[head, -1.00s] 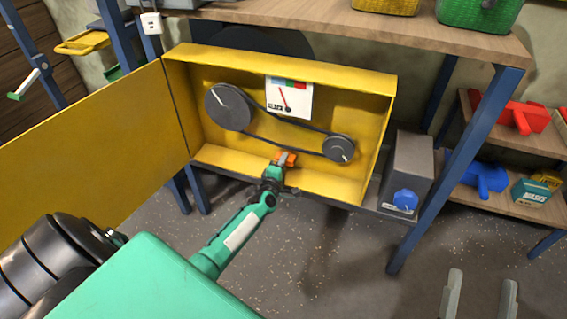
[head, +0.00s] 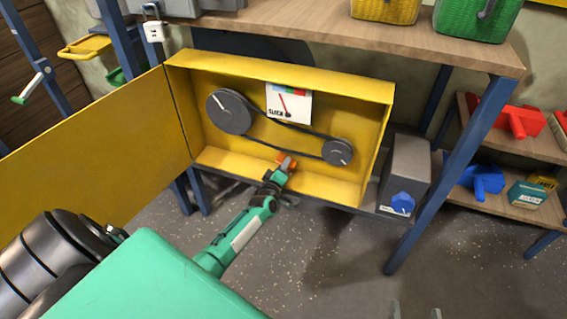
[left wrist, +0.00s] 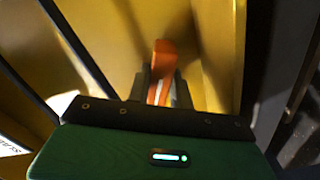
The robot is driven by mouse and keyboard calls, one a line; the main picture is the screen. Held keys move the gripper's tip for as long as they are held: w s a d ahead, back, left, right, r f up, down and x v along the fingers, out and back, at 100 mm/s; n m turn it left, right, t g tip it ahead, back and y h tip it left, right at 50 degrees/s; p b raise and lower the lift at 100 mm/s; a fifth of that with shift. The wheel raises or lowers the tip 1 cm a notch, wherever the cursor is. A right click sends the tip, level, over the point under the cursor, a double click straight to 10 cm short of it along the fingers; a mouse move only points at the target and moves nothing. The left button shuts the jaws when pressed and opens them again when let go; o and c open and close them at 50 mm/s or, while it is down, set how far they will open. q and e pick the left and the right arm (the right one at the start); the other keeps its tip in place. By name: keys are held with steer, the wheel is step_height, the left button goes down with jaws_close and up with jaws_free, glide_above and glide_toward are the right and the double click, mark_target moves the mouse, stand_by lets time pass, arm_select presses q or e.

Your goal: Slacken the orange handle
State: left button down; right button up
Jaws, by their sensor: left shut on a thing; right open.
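The orange handle (head: 288,163) is at the lower front of the open yellow box (head: 240,68), below the belt. My left gripper (head: 277,175) is shut on it; the fingers hide part of it. In the left wrist view the orange handle (left wrist: 163,62) stands between the two dark fingers. Inside the box, a black belt (head: 290,127) runs around a large pulley (head: 229,111) and a small pulley (head: 338,152). My right gripper (head: 415,312) is open and empty at the bottom edge.
The box's yellow door (head: 95,155) stands open at left. A grey unit with a blue knob (head: 403,203) is right of the box, beside a blue table leg (head: 455,165). A shelf (head: 510,205) with red and blue items stands at right. The floor in front is clear.

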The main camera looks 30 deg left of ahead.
arm_select(q)
steer(key=shift+r+m+p, duration=0.1)
steer(key=shift+m+p, duration=0.3)
steer(key=shift+m, duration=1)
steer(key=shift+m+p, duration=0.6)
steer(key=shift+m, duration=0.3)
steer(key=m+p, duration=0.1)
steer(key=m, duration=0.1)
steer(key=shift+m, duration=0.4)
steer(key=m+p, duration=0.1)
steer(key=m, duration=0.3)
steer(key=shift+m, duration=0.4)
arm_select(e)
steer(key=s+d+f+g+h, duration=0.3)
steer(key=d+f+g, duration=0.1)
steer(key=g, duration=0.3)
steer(key=shift+s+d+f, duration=0.25)
steer(key=shift+s+d, duration=0.1)
steer(key=shift+d, duration=0.5)
arm_select(q)
steer(key=shift+f, duration=0.2)
steer(key=c, duration=1.2)
jaws_free()
steer(key=shift+c, duration=0.2)
